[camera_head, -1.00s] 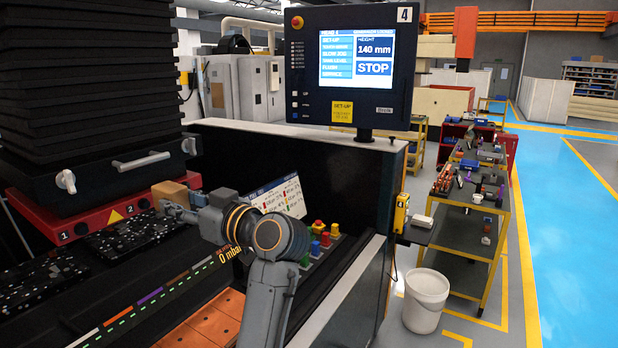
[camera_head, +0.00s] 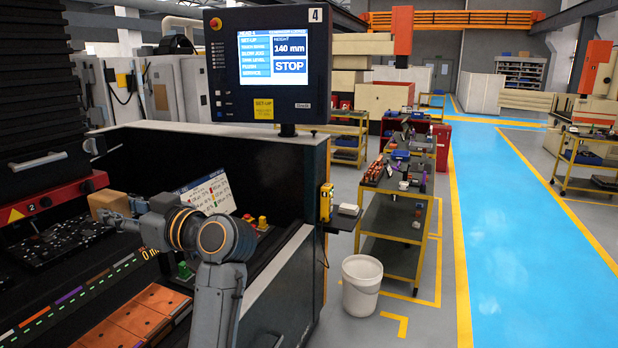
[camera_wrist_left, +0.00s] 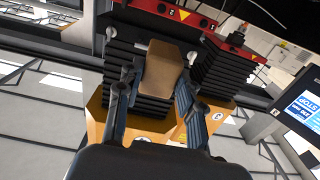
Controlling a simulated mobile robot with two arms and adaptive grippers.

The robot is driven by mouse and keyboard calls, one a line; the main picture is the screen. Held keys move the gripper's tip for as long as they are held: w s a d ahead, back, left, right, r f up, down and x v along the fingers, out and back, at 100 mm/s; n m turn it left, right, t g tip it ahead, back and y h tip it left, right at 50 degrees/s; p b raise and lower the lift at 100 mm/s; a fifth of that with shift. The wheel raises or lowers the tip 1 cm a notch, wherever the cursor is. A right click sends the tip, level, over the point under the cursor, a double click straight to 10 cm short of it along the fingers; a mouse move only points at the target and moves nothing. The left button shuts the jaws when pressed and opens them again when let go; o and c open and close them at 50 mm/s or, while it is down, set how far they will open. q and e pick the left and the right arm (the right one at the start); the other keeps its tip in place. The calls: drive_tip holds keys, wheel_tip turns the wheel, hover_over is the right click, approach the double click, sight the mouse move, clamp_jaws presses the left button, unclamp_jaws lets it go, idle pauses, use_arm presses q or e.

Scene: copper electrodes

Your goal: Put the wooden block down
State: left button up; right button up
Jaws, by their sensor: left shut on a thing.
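The wooden block (camera_head: 108,203) is light brown and held in the air in front of the right end of the red plate, at the left of the head view. My left gripper (camera_head: 124,217) is shut on it. In the left wrist view the wooden block (camera_wrist_left: 163,70) sits between the fingertips, with one finger on each side. The gripper hides part of the block's near side in the head view. My right gripper is not in view.
A black press with a red plate (camera_head: 64,196) stands at the left. Orange-brown blocks (camera_head: 140,318) lie below my arm. A control screen (camera_head: 272,58) hangs above. A white bucket (camera_head: 361,285) and a tool cart (camera_head: 390,222) stand right. The blue floor is clear.

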use_arm(q)
drive_tip(key=s+a+r+n+g+y, duration=0.1)
drive_tip(key=s+a+r+n+g, duration=0.35)
drive_tip(key=a, duration=0.65)
drive_tip(key=s+a+r+n+g, duration=0.2)
drive_tip(key=s+a+r+g, duration=0.5)
drive_tip(key=a, duration=0.4)
drive_tip(key=w+d+f+m+t+h, duration=0.3)
drive_tip(key=d+f+m+t, duration=0.3)
drive_tip(key=d+f+t, duration=0.4)
drive_tip(key=w+d+f+m+t+h, duration=0.3)
drive_tip(key=d+f+m+t, duration=0.4)
drive_tip(key=f, duration=0.5)
drive_tip(key=s+d+f+m+t+h, duration=0.65)
drive_tip(key=s+d+f+h, duration=0.55)
drive_tip(key=s+d+f, duration=0.4)
wheel_tip(320, 180, down, 14)
drive_tip(key=w+d+b, duration=0.1)
drive_tip(key=b, duration=1.2)
drive_tip(key=shift+m+g, duration=0.3)
drive_tip(key=shift+g, duration=0.1)
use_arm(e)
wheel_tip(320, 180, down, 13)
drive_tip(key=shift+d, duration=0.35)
